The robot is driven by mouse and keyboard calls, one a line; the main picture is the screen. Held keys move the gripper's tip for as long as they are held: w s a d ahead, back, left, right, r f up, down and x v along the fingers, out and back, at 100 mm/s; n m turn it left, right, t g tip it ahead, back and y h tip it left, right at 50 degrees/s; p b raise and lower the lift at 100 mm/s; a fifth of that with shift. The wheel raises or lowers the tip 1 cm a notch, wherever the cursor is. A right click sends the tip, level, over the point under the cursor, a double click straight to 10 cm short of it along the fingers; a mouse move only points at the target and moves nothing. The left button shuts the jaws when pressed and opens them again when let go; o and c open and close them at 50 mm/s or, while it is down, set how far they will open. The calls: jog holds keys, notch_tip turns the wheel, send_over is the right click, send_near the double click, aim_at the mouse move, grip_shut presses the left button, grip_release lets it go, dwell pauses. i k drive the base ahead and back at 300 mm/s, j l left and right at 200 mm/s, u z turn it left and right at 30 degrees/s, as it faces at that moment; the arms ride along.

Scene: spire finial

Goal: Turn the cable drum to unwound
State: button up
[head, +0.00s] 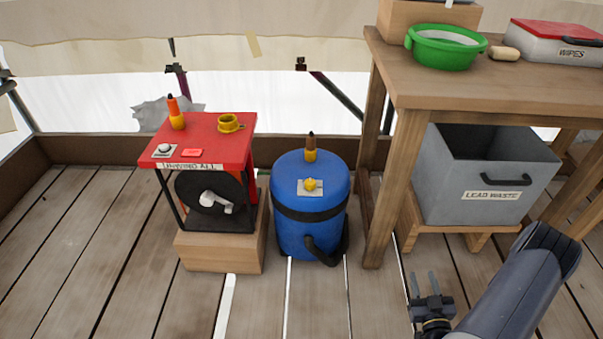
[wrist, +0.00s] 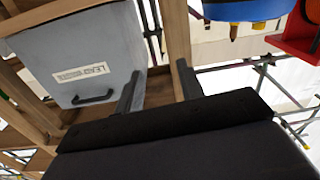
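The cable drum (head: 212,192) is a black disc in a dark frame under a red top (head: 200,138). A pale crank handle (head: 216,201) is on its front face. The red top's front edge has a label that is hard to read. This unit stands on a wooden block (head: 222,251) at the left in the head view. My gripper (head: 424,283) is at the lower right, far from the drum, with its two fingers apart and nothing between them. The wrist view also shows the parted fingers (wrist: 158,88); a red part (wrist: 296,38) shows at its upper right, and the crank is not visible there.
A blue barrel (head: 310,222) with a black hose stands right of the drum unit. A wooden table (head: 480,85) and a grey lead waste bin (head: 490,175) are at the right. An orange-tipped bottle (head: 175,114) and a yellow cup (head: 229,123) sit on the red top. The front floor is clear.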

aim_at(212, 193)
jog(key=i+j, duration=0.1)
jog(key=j, duration=0.6)
jog(key=i+j, duration=0.1)
jog(key=j, duration=0.55)
jog(key=i+j, duration=0.1)
jog(key=j, duration=0.6)
jog(key=i+j, duration=0.1)
jog(key=j, duration=0.55)
jog(key=i+j, duration=0.1)
jog(key=j, duration=0.6)
